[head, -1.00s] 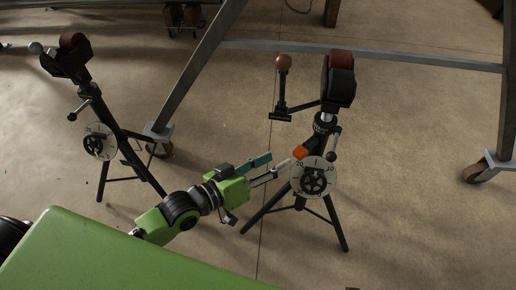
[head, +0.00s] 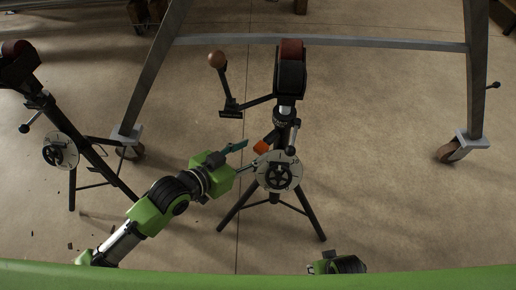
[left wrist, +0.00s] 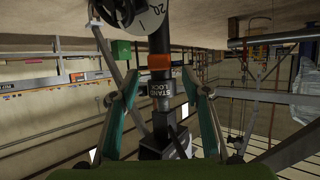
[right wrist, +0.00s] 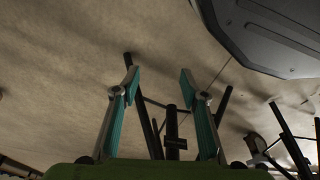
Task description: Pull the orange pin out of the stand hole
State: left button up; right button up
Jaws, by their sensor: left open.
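The orange pin (head: 262,147) sits at the upper part of the black tripod stand (head: 309,216), just above the round dial (head: 278,171). My left gripper (head: 250,153) is open beside the pin, coming in from the left. In the left wrist view the pin (left wrist: 159,62) shows as an orange block just beyond and between the two teal-lined fingertips (left wrist: 160,80), above a "STAND LOCK" label. The hole is hidden. My right gripper (right wrist: 159,78) is open and empty; tripod legs show beyond it.
A second tripod stand (head: 90,145) with a dial stands at the left. A grey metal frame (head: 320,41) on casters spans behind.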

aim_at(259, 148)
pick_arm(q)
jog(key=shift+x, duration=2.05)
pick_arm(e)
jog(key=shift+w+r, duration=0.25)
jog(key=shift+r, duration=0.45)
jog(key=shift+w+r, duration=0.25)
jog(key=shift+r, duration=0.4)
pick_arm(q)
jog(key=shift+c, duration=0.4)
jog(key=c, duration=1.1)
jog(key=shift+s+a, duration=0.1)
jog(key=shift+s, duration=0.05)
jog(key=shift+s+a, duration=0.1)
pick_arm(e)
jog(key=shift+x, duration=0.8)
jog(key=shift+s+f, duration=0.1)
jog(key=shift+s, duration=0.15)
pick_arm(q)
jog(key=shift+s+a, duration=0.2)
jog(key=shift+s, duration=0.05)
pick_arm(e)
jog(key=shift+s+f, duration=0.65)
jog(key=shift+f, duration=0.15)
